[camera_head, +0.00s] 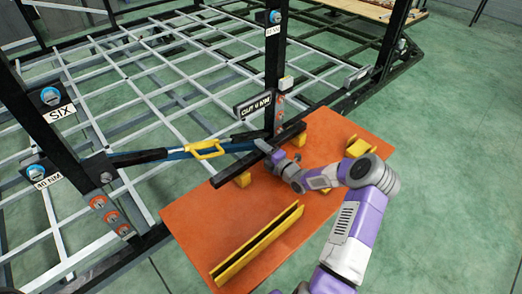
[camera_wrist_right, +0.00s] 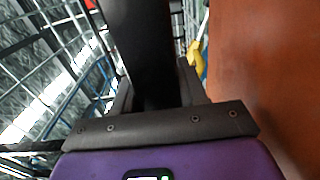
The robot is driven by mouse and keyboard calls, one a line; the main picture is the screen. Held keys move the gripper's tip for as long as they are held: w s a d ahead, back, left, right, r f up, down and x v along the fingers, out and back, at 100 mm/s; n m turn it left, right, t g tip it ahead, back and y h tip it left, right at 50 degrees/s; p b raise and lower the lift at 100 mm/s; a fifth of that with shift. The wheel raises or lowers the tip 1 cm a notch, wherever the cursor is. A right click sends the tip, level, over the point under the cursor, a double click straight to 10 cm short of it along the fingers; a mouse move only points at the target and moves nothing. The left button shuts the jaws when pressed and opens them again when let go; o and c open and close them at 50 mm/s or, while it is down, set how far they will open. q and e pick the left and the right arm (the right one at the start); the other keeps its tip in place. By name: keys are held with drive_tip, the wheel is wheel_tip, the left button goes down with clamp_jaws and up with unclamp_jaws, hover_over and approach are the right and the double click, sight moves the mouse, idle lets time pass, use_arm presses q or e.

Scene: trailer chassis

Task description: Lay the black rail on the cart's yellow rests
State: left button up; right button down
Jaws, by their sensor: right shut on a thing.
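The black rail (camera_head: 235,169) runs diagonally over the left part of the orange cart top (camera_head: 196,215). My right gripper (camera_head: 272,153) is shut on it near its middle. In the right wrist view the dark rail (camera_wrist_right: 137,50) passes between the gripper's fingers (camera_wrist_right: 152,95). A yellow rest (camera_head: 243,179) shows beside the rail's near end, and another yellow rest (camera_head: 301,139) beside its far end. I cannot tell whether the rail touches them. My left gripper is not in view.
A long yellow channel (camera_head: 257,245) lies at the cart's front, and a yellow block (camera_head: 360,147) stands at its right. The black trailer frame with an upright post (camera_head: 274,80) borders the cart's left. A blue tool with a yellow handle (camera_head: 206,150) reaches toward the rail.

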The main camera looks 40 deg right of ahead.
drive_tip(key=c, duration=0.6)
unclamp_jaws()
drive_tip(key=s, duration=0.4)
drive_tip(key=s+d, duration=0.1)
drive_tip(key=s, duration=0.3)
drive_tip(key=s+p, duration=0.1)
drive_tip(key=s, duration=0.3)
drive_tip(key=shift+d, duration=0.15)
